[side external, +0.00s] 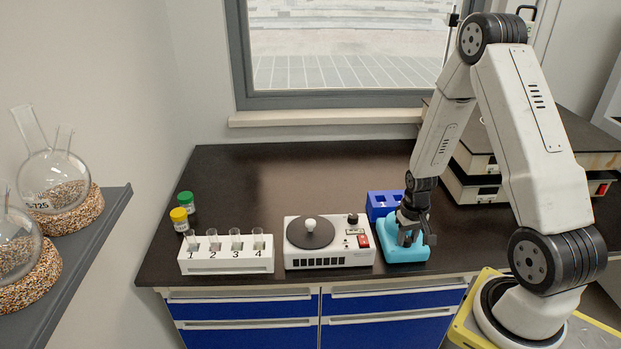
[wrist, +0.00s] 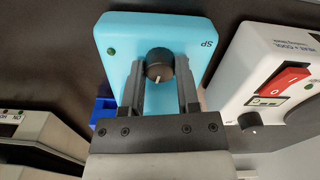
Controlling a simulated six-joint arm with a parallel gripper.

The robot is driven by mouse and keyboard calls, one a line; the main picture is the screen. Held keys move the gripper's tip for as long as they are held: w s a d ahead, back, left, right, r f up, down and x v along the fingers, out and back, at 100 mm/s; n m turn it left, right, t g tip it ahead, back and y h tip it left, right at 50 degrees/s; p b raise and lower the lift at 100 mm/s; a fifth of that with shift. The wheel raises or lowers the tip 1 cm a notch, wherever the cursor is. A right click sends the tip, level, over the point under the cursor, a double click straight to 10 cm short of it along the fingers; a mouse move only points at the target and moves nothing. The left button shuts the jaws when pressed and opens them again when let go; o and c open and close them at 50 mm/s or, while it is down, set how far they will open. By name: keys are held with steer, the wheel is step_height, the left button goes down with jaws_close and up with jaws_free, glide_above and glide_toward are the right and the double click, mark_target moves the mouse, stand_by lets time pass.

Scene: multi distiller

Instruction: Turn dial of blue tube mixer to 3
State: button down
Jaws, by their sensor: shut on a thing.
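The blue tube mixer (side external: 403,250) is a light blue box at the front of the bench. It fills the upper middle of the wrist view (wrist: 124,50). Its round black dial (wrist: 159,65) has a small white pointer mark and sits between my fingers. My gripper (wrist: 161,88) points at the mixer's face with its two fingers shut on the dial's sides. In the side view my gripper (side external: 408,238) is over the mixer and hides the dial. A green dot shows at one corner of the mixer's face. No dial numbers can be read.
A white stirrer (side external: 328,258) with a black disc and red switch stands left of the mixer. A dark blue rack (side external: 378,204) is behind it. A white tube stand (side external: 226,262) and two capped bottles are further left. Flat white devices stand right. The bench's middle rear is clear.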

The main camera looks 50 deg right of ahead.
mark_target(407, 239)
steer(key=m, duration=0.6)
steer(key=shift+m, duration=0.4)
stand_by(0.3)
steer(key=shift+c, duration=1.6)
jaws_free()
steer(key=shift+r, duration=0.1)
steer(key=shift+r, duration=3.8)
steer(key=shift+a, duration=0.1)
